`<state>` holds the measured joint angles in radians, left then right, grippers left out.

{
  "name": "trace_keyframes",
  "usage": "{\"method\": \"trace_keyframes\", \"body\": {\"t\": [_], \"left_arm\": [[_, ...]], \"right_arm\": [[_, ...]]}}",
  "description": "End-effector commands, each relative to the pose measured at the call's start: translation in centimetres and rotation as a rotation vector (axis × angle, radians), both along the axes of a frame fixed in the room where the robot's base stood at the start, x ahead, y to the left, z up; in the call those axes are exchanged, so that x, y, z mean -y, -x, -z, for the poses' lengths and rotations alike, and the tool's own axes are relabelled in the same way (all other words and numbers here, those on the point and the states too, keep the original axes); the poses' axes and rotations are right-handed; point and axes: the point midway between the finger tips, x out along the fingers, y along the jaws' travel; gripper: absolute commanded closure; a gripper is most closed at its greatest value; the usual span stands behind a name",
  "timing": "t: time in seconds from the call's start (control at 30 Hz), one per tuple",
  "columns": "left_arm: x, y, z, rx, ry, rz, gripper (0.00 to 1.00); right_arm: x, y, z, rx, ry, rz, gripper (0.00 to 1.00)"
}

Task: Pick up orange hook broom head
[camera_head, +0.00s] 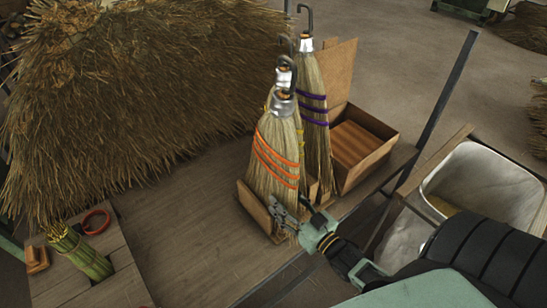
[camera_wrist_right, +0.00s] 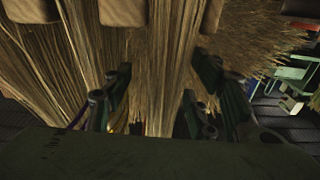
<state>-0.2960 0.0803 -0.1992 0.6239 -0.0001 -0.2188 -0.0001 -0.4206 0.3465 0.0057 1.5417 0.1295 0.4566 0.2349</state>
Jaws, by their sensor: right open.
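The orange hook broom head (camera_head: 272,158) stands upright, bristles down, with orange bands around its straw and a silver cap with a dark hook on top. It leans within a wooden holder (camera_head: 262,212). My right gripper (camera_head: 286,216) is low at its right side, near the bristle ends. In the right wrist view my open gripper (camera_wrist_right: 160,95) has straw (camera_wrist_right: 160,60) between and behind its fingers; I cannot tell whether they touch it. My left gripper is not in view.
A broom head with purple bands (camera_head: 313,110) stands right behind, and yellow bands show between them. An open wooden box (camera_head: 372,150) and a dark metal post (camera_head: 440,108) are to the right. A large straw pile (camera_head: 120,95) fills the left. A white-lined bin (camera_head: 485,180) stands right.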

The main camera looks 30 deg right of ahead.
Motion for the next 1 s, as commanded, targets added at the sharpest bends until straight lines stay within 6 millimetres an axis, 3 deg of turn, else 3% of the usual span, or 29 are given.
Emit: {"method": "trace_keyframes", "body": {"t": [0.2, 0.43, 0.77, 1.0], "left_arm": [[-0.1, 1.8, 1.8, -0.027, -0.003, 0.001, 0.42], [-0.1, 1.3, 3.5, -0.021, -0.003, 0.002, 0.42], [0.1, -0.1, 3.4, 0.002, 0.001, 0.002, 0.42], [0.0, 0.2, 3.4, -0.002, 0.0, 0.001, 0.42]], "right_arm": [[-0.2, -2.6, 0.6, 0.003, 0.001, -0.001, 0.48], [-0.6, -5.8, 0.8, 0.002, 0.0, -0.001, 0.48], [-0.6, -6.5, 0.6, -0.001, 0.0, 0.0, 0.48], [-0.6, -6.5, 0.6, -0.001, 0.0, 0.0, 0.69]]}}
